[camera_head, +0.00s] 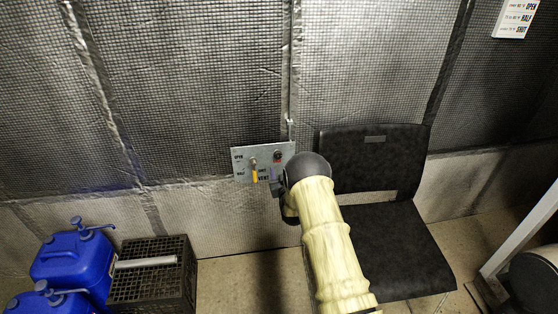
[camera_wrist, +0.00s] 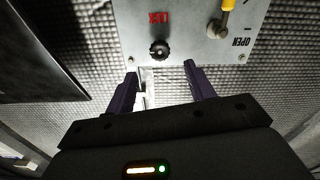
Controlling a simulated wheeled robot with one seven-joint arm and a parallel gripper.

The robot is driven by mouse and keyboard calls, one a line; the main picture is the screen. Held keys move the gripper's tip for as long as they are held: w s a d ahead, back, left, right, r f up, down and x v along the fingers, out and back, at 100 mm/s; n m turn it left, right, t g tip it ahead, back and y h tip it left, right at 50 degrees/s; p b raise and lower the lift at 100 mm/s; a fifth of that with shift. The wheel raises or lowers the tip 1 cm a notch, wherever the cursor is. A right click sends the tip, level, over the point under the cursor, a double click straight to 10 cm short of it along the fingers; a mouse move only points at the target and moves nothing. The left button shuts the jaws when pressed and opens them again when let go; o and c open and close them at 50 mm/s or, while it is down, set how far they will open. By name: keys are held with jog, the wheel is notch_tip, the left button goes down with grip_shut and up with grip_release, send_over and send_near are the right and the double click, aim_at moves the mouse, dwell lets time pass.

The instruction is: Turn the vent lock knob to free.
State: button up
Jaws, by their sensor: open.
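The vent lock knob (camera_wrist: 159,49) is a small black round knob on a grey panel (camera_head: 240,167); the panel also fills the top of the wrist view (camera_wrist: 190,20). Red lettering that seems to read LOCK, upside down, is just above the knob in the wrist view. In the head view the knob (camera_head: 278,155) is small, near the panel's upper right. A lever with a yellow handle (camera_head: 254,174) is left of it. My gripper (camera_wrist: 160,75) is open and empty, its dark fingers just short of the panel, with the knob beyond and between them. The knob's setting is unclear.
A black chair (camera_head: 375,160) stands right of the panel, close to my arm. Blue jugs (camera_head: 72,262) and a black crate (camera_head: 150,290) are at lower left. A sign (camera_head: 515,18) with OPEN, HALF and SHUT hangs at upper right.

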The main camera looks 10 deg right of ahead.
aim_at(278, 156)
jog(key=shift+w, duration=3.6)
jog(key=c, duration=1)
